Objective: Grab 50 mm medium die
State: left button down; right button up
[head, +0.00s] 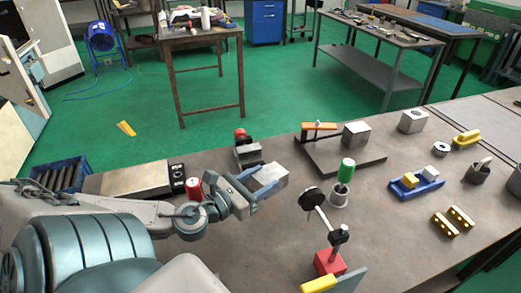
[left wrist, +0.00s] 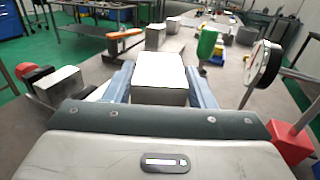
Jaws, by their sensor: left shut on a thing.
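A plain silver metal block (head: 268,177), which looks like a die, sits between the fingers of my left gripper (head: 262,181). The gripper is shut on its two sides. In the left wrist view the block (left wrist: 160,72) fills the space between the blue-grey fingers. Whether its underside touches the table is hard to tell. Two similar silver blocks stand further right: one (head: 356,134) on the dark plate and one (head: 412,121) on the table behind. No size marking is readable on any block. My right gripper is not in view.
A dial gauge stand with a red base (head: 328,262) and a green-handled tool in a grey cup (head: 338,194) stand right of the block. A vise-like fixture with a red knob (head: 247,150) is close behind. The dark plate (head: 325,159) carries an orange-handled clamp.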

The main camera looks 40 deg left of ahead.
aim_at(261, 179)
pick_arm(q)
notch_tip(261, 179, up, 8)
jog(key=p, duration=0.4)
jog(key=shift+f, duration=0.2)
notch_tip(261, 179, up, 11)
jog(key=p, duration=1)
jog(key=shift+p, duration=0.3)
